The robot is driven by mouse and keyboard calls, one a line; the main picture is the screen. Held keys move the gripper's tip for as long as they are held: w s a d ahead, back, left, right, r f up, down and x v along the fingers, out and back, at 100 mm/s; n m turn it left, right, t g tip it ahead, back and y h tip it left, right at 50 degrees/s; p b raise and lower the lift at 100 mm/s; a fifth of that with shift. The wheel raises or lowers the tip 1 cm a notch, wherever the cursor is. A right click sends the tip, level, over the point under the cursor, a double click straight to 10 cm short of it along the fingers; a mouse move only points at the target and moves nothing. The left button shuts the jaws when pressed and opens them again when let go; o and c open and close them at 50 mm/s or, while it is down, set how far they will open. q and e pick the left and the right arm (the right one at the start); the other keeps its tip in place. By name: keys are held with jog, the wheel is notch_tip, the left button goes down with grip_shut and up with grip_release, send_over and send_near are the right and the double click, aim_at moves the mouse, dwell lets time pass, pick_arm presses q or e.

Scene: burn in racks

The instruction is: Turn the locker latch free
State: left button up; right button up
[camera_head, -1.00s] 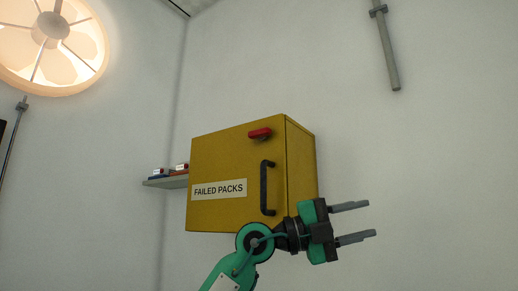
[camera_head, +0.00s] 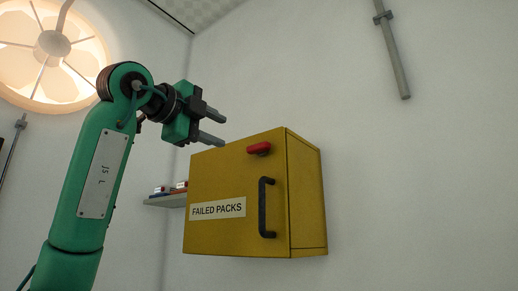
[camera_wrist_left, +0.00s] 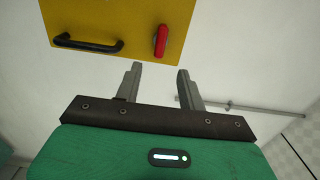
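The yellow locker (camera_head: 225,175), labelled "FAILED PACKS", is on the wall with its door shut. Its red latch (camera_head: 259,149) lies roughly level near the door's top right, above the black handle (camera_head: 266,208). My left gripper (camera_head: 217,129) is open and empty, up and to the left of the latch, apart from it. In the left wrist view the red latch (camera_wrist_left: 161,40) shows beyond the open fingers (camera_wrist_left: 158,82), with the black handle (camera_wrist_left: 88,44) to its left on the yellow door (camera_wrist_left: 110,20). My right gripper is not in view.
A small shelf (camera_head: 166,201) with a few small items is left of the locker. A grey pipe (camera_head: 393,55) runs down the wall at upper right. A lit round fan (camera_head: 52,45) is at upper left. The wall right of the locker is clear.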

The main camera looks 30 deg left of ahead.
aim_at(255, 147)
pick_arm(q)
jog(key=w+p, duration=0.2)
jog(key=w, duration=0.2)
jog(key=w+p, duration=0.2)
jog(key=w, duration=0.2)
jog(key=w+d+p, duration=0.1)
jog(key=w+p, duration=0.1)
jog(key=w, duration=0.2)
jog(key=shift+r, duration=0.1)
jog(key=shift+w, duration=0.45)
jog(key=shift+c, duration=0.2)
jog(key=shift+w, duration=0.1)
jog(key=c, duration=0.7)
